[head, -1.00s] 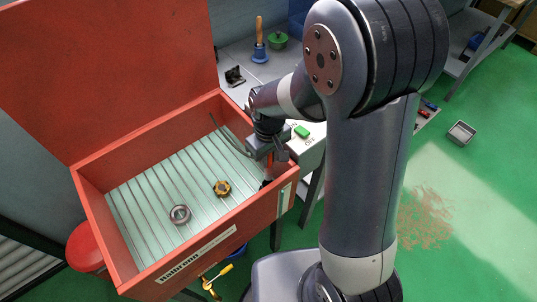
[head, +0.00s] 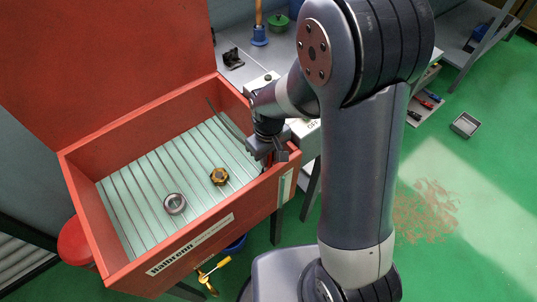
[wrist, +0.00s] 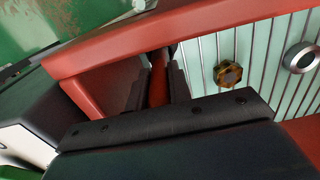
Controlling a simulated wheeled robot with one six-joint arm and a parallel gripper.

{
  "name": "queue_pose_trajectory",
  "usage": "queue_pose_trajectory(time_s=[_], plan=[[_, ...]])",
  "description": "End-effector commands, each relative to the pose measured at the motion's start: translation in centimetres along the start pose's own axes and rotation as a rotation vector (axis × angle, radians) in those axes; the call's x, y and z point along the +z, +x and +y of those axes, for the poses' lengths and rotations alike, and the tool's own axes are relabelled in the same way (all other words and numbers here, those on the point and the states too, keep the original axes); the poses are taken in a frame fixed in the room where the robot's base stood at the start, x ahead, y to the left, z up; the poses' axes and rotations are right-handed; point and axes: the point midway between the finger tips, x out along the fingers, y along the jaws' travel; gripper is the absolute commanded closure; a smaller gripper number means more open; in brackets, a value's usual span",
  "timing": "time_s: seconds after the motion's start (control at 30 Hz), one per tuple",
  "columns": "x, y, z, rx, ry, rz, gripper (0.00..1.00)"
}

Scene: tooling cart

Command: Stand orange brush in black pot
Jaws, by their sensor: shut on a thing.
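My gripper (head: 268,152) is low inside the right end of an open red chest (head: 190,245), by its right wall. In the wrist view my gripper (wrist: 157,82) is shut on an orange-red handle (wrist: 158,70), which looks like the orange brush. A dark part shows at the handle's far end; the rest is hidden by the fingers and palm. In the head view only a small red bit of it shows beneath the fingers. I cannot make out a black pot for certain in either view.
On the ribbed chest floor lie a brass nut (head: 219,176) and a grey ring (head: 174,203). The raised lid (head: 110,70) stands behind. A bench (head: 240,75) beyond the chest holds a black bracket-like thing (head: 233,58) and a wooden-handled blue object (head: 259,35).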

Motion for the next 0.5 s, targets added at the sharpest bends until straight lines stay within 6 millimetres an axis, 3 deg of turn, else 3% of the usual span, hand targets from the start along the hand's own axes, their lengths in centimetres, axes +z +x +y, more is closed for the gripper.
queue_pose_trajectory(time_s=[0.3,0.33,0.5], plan=[[0.0,0.18,0.0,0.0,0.0,0.0,1.0],[0.0,0.18,0.0,0.0,0.0,0.0,0.79],[0.0,0.18,0.0,0.0,0.0,0.0,0.65]])
